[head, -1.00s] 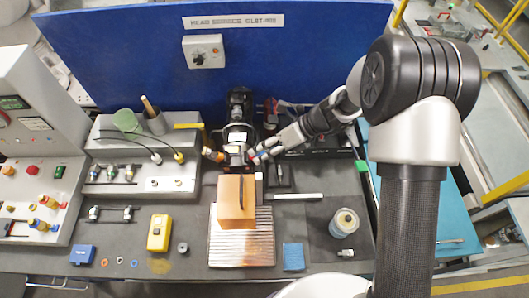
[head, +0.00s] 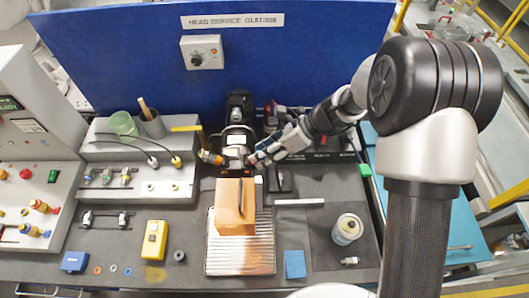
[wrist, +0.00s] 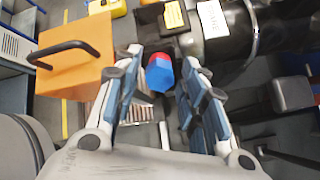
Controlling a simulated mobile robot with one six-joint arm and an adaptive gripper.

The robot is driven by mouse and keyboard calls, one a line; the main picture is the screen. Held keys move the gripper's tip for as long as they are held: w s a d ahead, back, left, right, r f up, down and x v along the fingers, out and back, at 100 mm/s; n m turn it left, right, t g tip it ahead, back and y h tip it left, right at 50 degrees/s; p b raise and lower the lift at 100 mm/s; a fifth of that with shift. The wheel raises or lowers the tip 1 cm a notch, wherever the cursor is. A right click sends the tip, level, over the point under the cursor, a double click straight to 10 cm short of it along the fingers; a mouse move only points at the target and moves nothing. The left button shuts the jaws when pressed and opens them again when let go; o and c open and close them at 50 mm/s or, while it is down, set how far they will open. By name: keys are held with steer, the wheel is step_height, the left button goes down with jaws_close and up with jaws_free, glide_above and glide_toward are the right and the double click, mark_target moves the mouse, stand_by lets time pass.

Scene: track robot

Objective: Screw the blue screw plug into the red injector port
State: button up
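The blue screw plug (wrist: 160,76) shows in the wrist view, between my gripper's fingers. It sits directly against the red injector port (wrist: 160,57), of which a red rim shows behind it. How deep the plug is seated cannot be told. My gripper (wrist: 163,62) is open around the plug, with a visible gap on each side. In the head view my gripper (head: 254,157) is at the right side of the black cylindrical unit (head: 236,132). Plug and port are too small there to make out clearly.
An orange block with a black handle (head: 235,205) stands on a ribbed metal plate (head: 240,260) just in front of the unit. An orange-tipped fitting (head: 212,157) is on its left. A round can (head: 346,230) stands right. Dark mat around the can is mostly clear.

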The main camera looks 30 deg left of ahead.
steer(key=shift+f+n+b, duration=0.15)
steer(key=shift+n+b, duration=2.9)
steer(key=shift+n, duration=0.05)
steer(key=shift+n+b, duration=2.65)
steer(key=shift+n, duration=0.05)
steer(key=shift+p, duration=0.35)
steer(key=shift+c, duration=0.2)
jaws_close()
steer(key=shift+r+m+p, duration=0.25)
steer(key=shift+m+p, duration=0.55)
steer(key=shift+p, duration=0.5)
steer(key=shift+m+p, duration=0.8)
steer(key=shift+p, duration=0.15)
